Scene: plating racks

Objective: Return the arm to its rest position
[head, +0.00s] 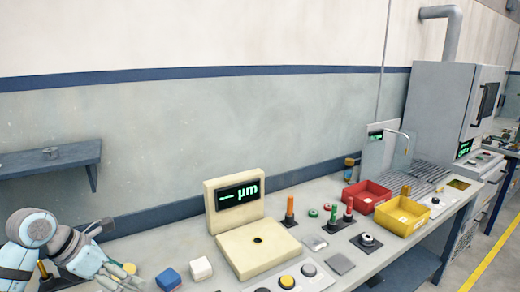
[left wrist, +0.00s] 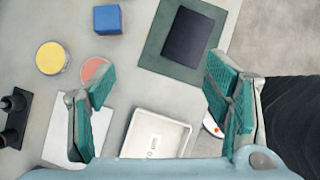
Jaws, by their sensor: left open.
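My left arm comes in from the left in the head view. Its gripper (head: 112,252) is above the left end of the workbench (head: 313,257). In the left wrist view the two green-padded fingers of my left gripper (left wrist: 160,98) stand wide apart with nothing between them. A white tray (left wrist: 143,116) lies below and between the fingers, partly cut off by the gripper body. My right gripper is in neither view.
A blue block (head: 168,279) and a white block (head: 201,268) sit right of the gripper. A cream gauge with a display (head: 226,207), a red bin (head: 366,189) and a yellow bin (head: 402,217) stand farther right. A wall shelf (head: 50,166) is above the arm.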

